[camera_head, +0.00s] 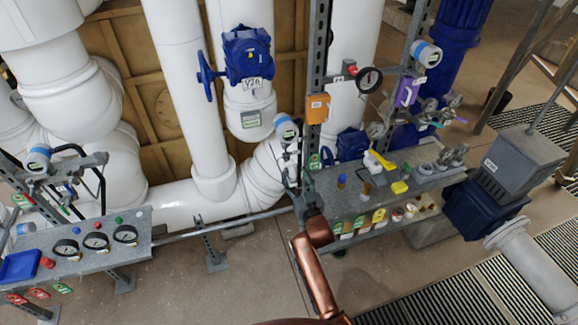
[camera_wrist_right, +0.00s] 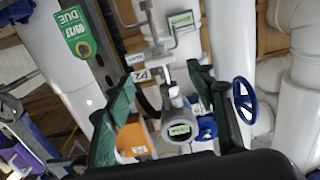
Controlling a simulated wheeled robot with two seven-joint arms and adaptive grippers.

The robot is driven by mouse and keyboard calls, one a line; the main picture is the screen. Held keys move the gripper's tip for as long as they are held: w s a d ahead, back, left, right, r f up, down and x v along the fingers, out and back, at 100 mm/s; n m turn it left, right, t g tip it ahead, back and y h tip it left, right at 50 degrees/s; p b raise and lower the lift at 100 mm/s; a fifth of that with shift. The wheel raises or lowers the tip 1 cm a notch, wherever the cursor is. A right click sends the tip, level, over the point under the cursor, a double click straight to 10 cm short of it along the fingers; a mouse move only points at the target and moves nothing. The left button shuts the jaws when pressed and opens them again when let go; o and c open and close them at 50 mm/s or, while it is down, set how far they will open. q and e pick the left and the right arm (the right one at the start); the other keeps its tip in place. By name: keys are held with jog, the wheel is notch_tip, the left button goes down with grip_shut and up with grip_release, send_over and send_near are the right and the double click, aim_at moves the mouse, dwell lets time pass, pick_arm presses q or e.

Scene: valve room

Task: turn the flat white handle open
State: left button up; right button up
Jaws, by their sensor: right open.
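A pale, flat bent handle (camera_wrist_right: 153,38) shows at the top middle of the right wrist view, on a slim metal stem and fitting. I cannot tell for sure that it is the flat white handle. My right gripper (camera_wrist_right: 160,76) is open, with green-padded fingers on either side of this fitting and apart from each other. In the head view my right gripper (camera_head: 307,196) is small and dark at the end of my copper-coloured arm, below the white-and-blue transmitter (camera_head: 287,128). The handle is not clear there. My left gripper is not in view.
A gauge panel (camera_head: 100,250) is at left. A vertical strut (camera_head: 318,60) bears an orange box (camera_head: 318,108). White pipes stand behind.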

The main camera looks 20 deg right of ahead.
aim_at(290, 165)
jog(key=w, duration=0.5)
jog(key=shift+w+a, duration=0.15)
jog(key=shift+w, duration=0.2)
jog(key=shift+c, duration=0.2)
